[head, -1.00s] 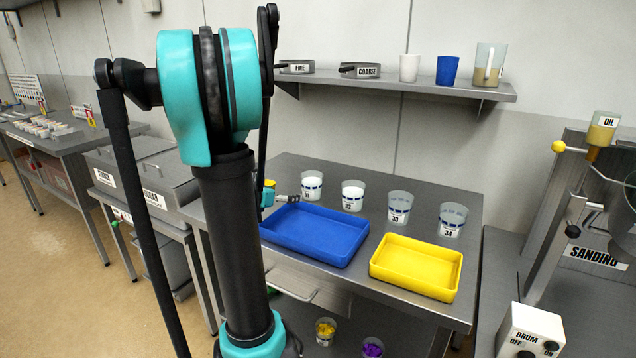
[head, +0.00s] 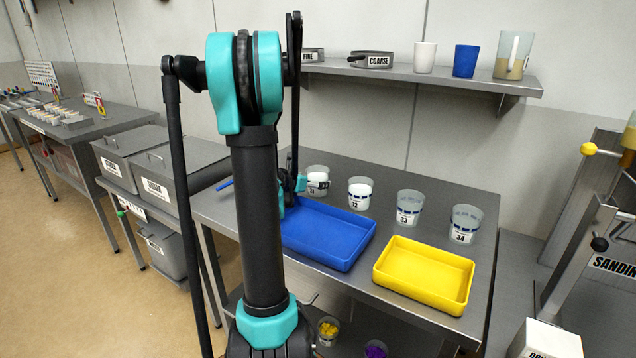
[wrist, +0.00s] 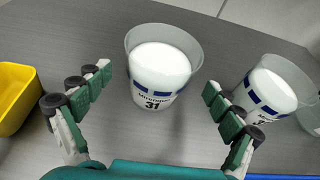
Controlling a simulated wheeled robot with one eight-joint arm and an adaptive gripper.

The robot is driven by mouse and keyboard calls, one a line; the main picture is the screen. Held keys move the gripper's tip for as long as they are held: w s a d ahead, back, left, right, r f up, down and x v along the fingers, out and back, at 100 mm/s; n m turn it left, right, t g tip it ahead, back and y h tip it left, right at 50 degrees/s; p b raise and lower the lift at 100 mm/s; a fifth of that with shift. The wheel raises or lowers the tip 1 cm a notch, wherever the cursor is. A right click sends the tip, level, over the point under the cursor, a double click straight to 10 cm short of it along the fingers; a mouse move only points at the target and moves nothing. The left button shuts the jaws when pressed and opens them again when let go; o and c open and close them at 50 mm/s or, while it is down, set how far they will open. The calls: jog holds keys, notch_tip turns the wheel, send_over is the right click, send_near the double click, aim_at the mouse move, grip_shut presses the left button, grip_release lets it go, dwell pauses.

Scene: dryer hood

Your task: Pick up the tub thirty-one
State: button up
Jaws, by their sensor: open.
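Tub thirty-one (wrist: 158,75) is a clear tub with white contents and a "31" label. It stands upright on the steel table, and in the head view (head: 317,180) it is at the left end of a row of tubs. My gripper (wrist: 157,82) is open, with one finger on each side of the tub's near part in the wrist view. The tub appears just ahead of the fingertips; I cannot tell whether they touch it. In the head view my arm hides most of the gripper.
Tub 32 (wrist: 272,92) stands close to the right finger. Tubs 33 (head: 410,207) and 34 (head: 465,223) are farther right. A blue tray (head: 335,262) and a yellow tray (head: 425,302) lie in front. A yellow container (wrist: 14,95) is left of the gripper in the wrist view.

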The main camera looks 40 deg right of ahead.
jog(key=shift+x, duration=3.9)
jog(key=c, duration=1.6)
